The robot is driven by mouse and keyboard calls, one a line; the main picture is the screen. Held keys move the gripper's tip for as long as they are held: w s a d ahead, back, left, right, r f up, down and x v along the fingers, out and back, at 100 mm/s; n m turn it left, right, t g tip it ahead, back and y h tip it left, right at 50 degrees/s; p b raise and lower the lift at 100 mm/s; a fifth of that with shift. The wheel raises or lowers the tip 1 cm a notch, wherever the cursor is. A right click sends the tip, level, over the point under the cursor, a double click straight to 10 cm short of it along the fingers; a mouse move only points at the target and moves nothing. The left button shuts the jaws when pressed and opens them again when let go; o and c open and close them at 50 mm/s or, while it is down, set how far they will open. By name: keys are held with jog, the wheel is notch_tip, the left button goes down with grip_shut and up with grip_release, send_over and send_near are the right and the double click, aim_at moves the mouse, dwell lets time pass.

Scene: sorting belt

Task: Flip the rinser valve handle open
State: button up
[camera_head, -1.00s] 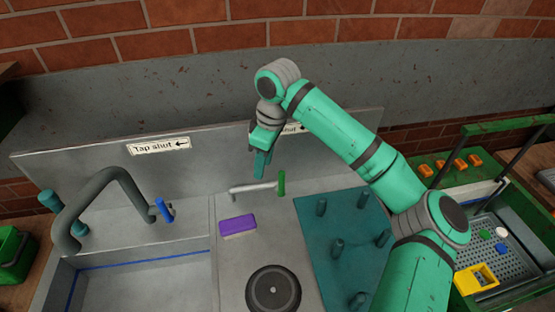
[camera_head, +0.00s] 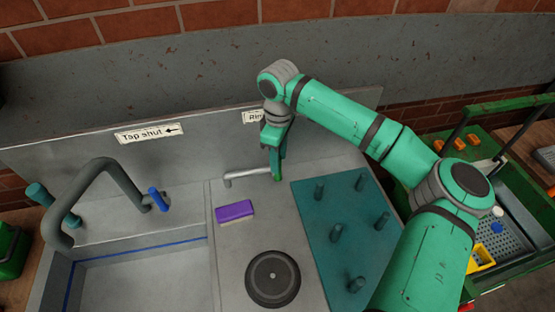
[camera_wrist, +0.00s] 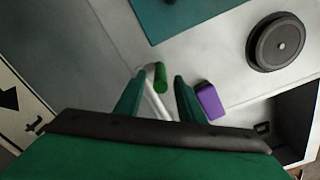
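The rinser valve handle (camera_head: 277,174) is a short green lever at the right end of a silver pipe (camera_head: 246,172), against the sink's back panel. My gripper (camera_head: 276,158) hangs over the handle and partly hides it in the head view. In the wrist view, my gripper (camera_wrist: 159,80) is open, its two green fingers apart and empty. The green handle (camera_wrist: 160,77) shows in the gap between the fingertips, with the silver pipe (camera_wrist: 150,98) running below it. I cannot tell whether the fingers touch the handle.
A label reading "Tap shut" (camera_head: 149,134) and a partly hidden second label (camera_head: 254,117) are on the back panel. A purple block (camera_head: 235,211), a black round disc (camera_head: 273,279) and a teal peg board (camera_head: 312,248) lie nearby. A grey tap (camera_head: 101,166) with a blue lever (camera_head: 157,199) stands left.

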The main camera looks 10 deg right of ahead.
jog(key=shift+f, duration=0.55)
grip_shut()
